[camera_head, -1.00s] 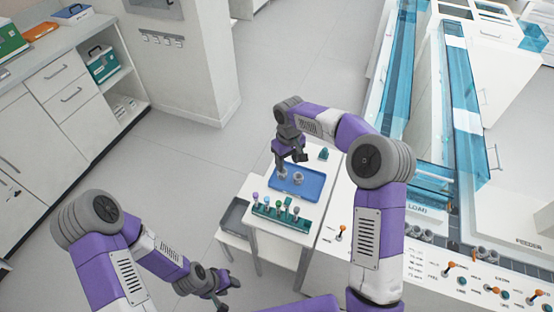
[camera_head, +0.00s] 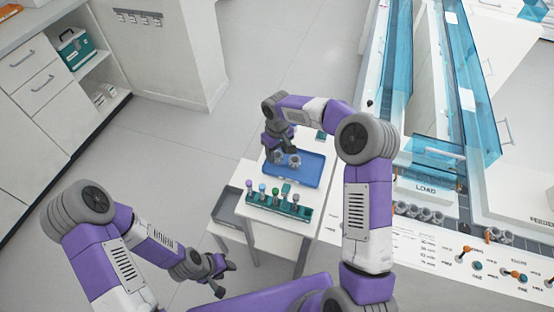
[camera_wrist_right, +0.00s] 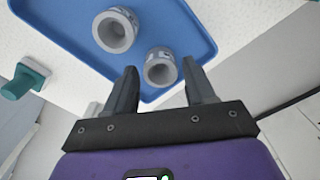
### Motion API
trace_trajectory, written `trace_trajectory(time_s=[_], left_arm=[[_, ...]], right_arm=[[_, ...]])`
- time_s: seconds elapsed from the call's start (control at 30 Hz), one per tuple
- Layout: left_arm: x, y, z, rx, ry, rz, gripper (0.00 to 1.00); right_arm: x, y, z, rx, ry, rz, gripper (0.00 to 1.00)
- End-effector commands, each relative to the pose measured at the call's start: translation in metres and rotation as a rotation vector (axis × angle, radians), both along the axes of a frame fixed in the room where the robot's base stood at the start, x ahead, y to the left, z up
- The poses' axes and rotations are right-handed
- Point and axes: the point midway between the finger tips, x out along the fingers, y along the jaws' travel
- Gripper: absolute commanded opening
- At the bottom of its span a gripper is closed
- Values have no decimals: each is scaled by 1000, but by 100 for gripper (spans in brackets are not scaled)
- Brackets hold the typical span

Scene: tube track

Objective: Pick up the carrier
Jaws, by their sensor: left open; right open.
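Two short grey hollow carriers stand on the blue tray (camera_head: 306,178). In the right wrist view one carrier (camera_wrist_right: 160,66) is between the tips of my right gripper (camera_wrist_right: 159,68), and the other carrier (camera_wrist_right: 115,31) stands up and to the left on the tray (camera_wrist_right: 60,25). The right gripper's jaws are open, one finger on each side of the nearer carrier; I cannot tell whether they touch it. In the head view my right gripper (camera_head: 284,148) hangs over the tray and partly hides the carriers. My left gripper (camera_head: 222,276) is open and empty, low at the front left.
A green rack (camera_head: 280,204) with several coloured-topped tubes stands on the small table in front of the tray. A teal item (camera_wrist_right: 22,82) lies left of the tray in the wrist view. The console with switches (camera_head: 470,262) and the blue clear track (camera_head: 480,100) are to the right.

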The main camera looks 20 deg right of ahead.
Motion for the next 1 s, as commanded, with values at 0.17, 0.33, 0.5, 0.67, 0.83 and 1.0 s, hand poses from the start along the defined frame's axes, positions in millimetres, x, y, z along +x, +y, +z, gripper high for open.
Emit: trace_trajectory(time_s=[0.17,0.33,0.5,0.67,0.83,1.0], left_arm=[[0,0,-3,0,0,0,43],[0,0,-2,0,0,0,43],[0,0,-2,0,0,0,43],[0,0,-2,0,0,0,43],[0,0,1,0,0,0,43],[0,0,10,0,0,0,43]], right_arm=[[0,0,-9,0,-1,1,54],[0,0,-8,0,-1,1,45],[0,0,-8,0,-1,1,24],[0,0,-8,0,-1,1,24],[1,0,1,-1,-4,1,24],[1,1,34,0,-5,0,24]])
